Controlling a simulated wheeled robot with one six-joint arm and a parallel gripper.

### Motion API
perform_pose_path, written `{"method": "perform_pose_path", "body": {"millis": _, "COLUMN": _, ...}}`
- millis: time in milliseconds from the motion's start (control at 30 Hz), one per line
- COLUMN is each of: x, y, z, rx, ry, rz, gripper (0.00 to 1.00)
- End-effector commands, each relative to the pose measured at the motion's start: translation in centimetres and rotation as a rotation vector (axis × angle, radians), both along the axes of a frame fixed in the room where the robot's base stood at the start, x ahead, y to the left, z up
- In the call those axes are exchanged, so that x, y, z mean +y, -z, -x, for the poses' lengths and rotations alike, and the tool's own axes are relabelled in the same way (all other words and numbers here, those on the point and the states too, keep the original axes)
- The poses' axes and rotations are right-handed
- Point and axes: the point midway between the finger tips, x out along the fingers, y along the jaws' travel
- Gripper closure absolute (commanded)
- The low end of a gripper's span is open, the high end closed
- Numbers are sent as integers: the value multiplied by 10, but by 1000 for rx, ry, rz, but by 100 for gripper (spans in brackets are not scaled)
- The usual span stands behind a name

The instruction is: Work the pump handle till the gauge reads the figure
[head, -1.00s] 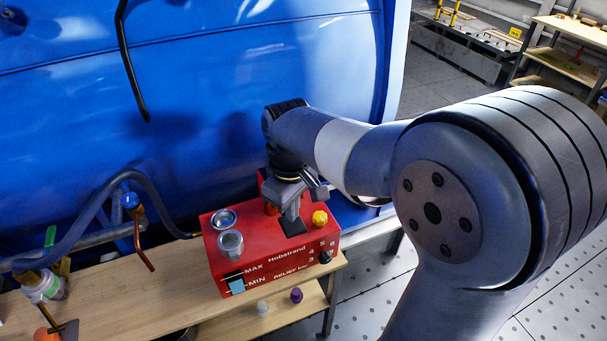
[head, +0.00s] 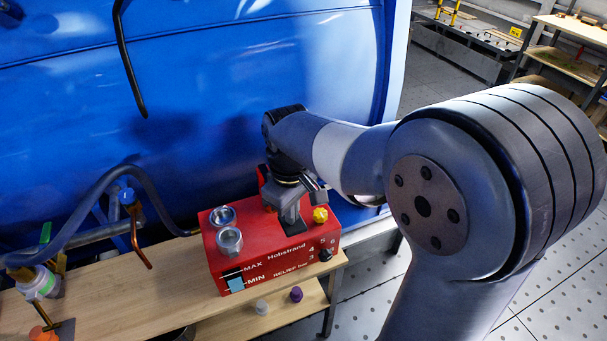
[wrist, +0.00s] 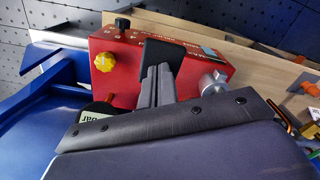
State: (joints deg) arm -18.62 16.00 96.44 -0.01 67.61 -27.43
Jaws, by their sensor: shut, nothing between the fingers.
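The red pump box (head: 262,262), marked Hobstrand with MAX and MIN lines, stands on a wooden bench. My gripper (head: 290,212) points down over its top, and its fingers are shut with nothing between them. In the wrist view the fingertips (wrist: 157,76) are at a black block-shaped part (wrist: 160,54) on the box; I cannot tell whether they touch it or whether it is the pump handle. A round black gauge (wrist: 97,115) with "bar" on its face is mostly hidden behind my wrist, so its reading does not show.
A yellow knob (head: 320,215), a black dial (head: 325,255) and metal fittings (head: 229,241) are on the box. A blue tank wall (head: 220,90) rises close behind. A hose (head: 150,190) runs in from the left. Small caps (head: 296,294) sit on the lower shelf.

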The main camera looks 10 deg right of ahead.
Motion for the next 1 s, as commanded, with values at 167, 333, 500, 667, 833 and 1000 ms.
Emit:
{"method": "perform_pose_path", "body": {"millis": 167, "x": 1, "y": 24, "z": -2, "rx": 0, "ry": 0, "rz": 0, "gripper": 100}}
{"method": "perform_pose_path", "body": {"millis": 333, "x": 1, "y": 43, "z": -5, "rx": 0, "ry": 0, "rz": 0, "gripper": 100}}
{"method": "perform_pose_path", "body": {"millis": 500, "x": 2, "y": 51, "z": -7, "rx": -3, "ry": 0, "rz": -1, "gripper": 100}}
{"method": "perform_pose_path", "body": {"millis": 667, "x": 2, "y": 41, "z": -6, "rx": -3, "ry": 0, "rz": -1, "gripper": 100}}
{"method": "perform_pose_path", "body": {"millis": 833, "x": 1, "y": 16, "z": -3, "rx": -3, "ry": 0, "rz": -1, "gripper": 100}}
{"method": "perform_pose_path", "body": {"millis": 1000, "x": 0, "y": -8, "z": -1, "rx": -1, "ry": 0, "rz": 0, "gripper": 100}}
